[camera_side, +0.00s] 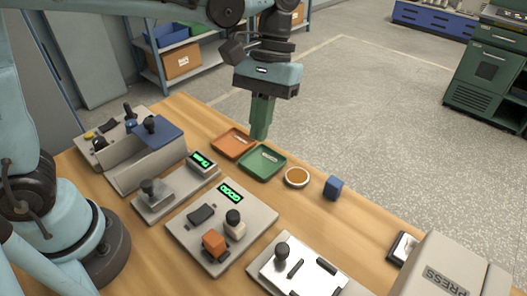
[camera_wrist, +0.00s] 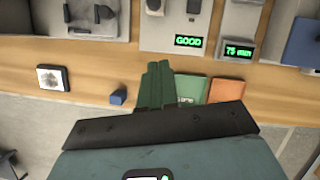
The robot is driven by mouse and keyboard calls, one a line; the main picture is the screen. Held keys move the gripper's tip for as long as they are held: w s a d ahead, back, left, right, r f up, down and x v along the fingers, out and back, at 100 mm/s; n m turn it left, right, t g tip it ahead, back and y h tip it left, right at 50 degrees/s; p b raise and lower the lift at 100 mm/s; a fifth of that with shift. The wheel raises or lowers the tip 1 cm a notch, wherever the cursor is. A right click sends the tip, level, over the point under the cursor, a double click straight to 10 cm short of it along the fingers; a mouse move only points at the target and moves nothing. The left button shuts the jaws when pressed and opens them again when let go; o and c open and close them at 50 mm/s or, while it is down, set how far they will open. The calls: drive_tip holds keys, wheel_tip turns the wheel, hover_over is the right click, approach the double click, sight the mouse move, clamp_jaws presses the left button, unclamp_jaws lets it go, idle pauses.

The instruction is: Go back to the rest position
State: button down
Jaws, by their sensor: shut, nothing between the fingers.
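My gripper (camera_side: 261,133) is shut and empty, pointing down in the side view. It hangs above the back edge of the table, close to the green tray (camera_side: 263,163) and the orange tray (camera_side: 234,143). In the wrist view the shut fingers (camera_wrist: 158,70) cover part of the green tray (camera_wrist: 191,90), and the orange tray (camera_wrist: 227,91) lies to its right. I cannot tell exactly how high the fingertips are above the trays.
A round dish (camera_side: 297,177) and a blue block (camera_side: 333,188) lie right of the trays. A panel reading GOOD (camera_wrist: 188,41), a timer display (camera_wrist: 238,51), a grey press (camera_side: 447,280) and an orange block (camera_side: 213,243) on a fixture occupy the table. Open floor lies beyond.

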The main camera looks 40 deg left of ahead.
drive_tip(key=s+a+f+m+t, duration=0.1)
drive_tip(key=a+t, duration=0.4)
drive_tip(key=a, duration=0.2)
drive_tip(key=s+a+f+m+t+y, duration=0.1)
drive_tip(key=s+a+m+t, duration=0.1)
drive_tip(key=a+t, duration=0.4)
drive_tip(key=shift+a+f, duration=0.35)
drive_tip(key=shift+a, duration=0.4)
